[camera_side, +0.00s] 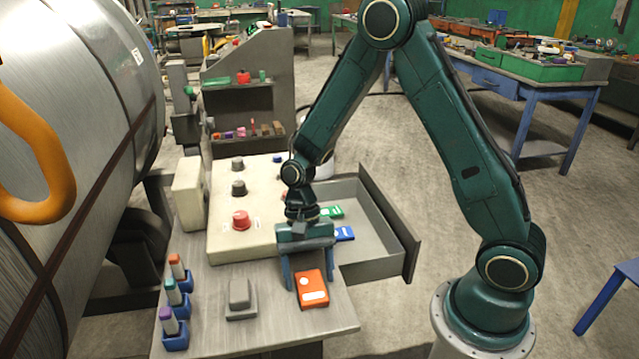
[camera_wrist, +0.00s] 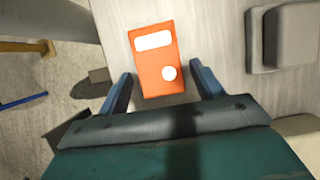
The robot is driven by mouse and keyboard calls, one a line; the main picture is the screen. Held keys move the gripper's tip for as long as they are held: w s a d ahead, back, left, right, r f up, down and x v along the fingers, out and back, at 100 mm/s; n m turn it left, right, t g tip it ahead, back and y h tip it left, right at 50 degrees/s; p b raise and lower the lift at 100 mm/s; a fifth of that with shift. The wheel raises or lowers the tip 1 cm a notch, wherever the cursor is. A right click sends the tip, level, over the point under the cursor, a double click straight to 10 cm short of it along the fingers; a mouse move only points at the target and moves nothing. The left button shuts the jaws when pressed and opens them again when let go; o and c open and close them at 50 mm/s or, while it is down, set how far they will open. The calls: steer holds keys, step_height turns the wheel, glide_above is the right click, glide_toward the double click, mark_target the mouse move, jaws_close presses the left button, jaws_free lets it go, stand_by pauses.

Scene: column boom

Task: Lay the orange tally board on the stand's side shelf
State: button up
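The orange tally board (camera_side: 313,290) lies flat on the grey worktop of the stand (camera_side: 275,325), near its front right edge. In the wrist view the board (camera_wrist: 157,62) shows a white label and a white round spot. My gripper (camera_side: 308,282) is open, with its blue fingers pointing down at the board. In the wrist view my gripper's fingers (camera_wrist: 161,70) stand apart on either side of the board's near end, with gaps at both sides. Nothing is held. I cannot tell for certain which surface is the side shelf.
A cream console (camera_side: 225,215) with knobs stands behind. Small coloured holders (camera_side: 176,300) and a grey block (camera_side: 240,295) are left. A shelf unit (camera_side: 275,75) stands farther back.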

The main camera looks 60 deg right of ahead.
steer(key=shift+r, duration=0.1)
stand_by(0.3)
steer(key=v, duration=1.2)
steer(key=shift+r, duration=0.1)
stand_by(0.4)
steer(key=s+d+r+n+t+h, duration=0.1)
steer(key=s+r+n+t+h, duration=0.2)
steer(key=s+r+n+t, duration=0.5)
steer(key=s+r+n, duration=0.1)
steer(key=s+r, duration=0.4)
steer(key=s, duration=0.4)
steer(key=shift+s+d+r+t, duration=0.25)
steer(key=shift+d+t, duration=0.1)
steer(key=shift+t, duration=0.05)
steer(key=shift+c, duration=0.4)
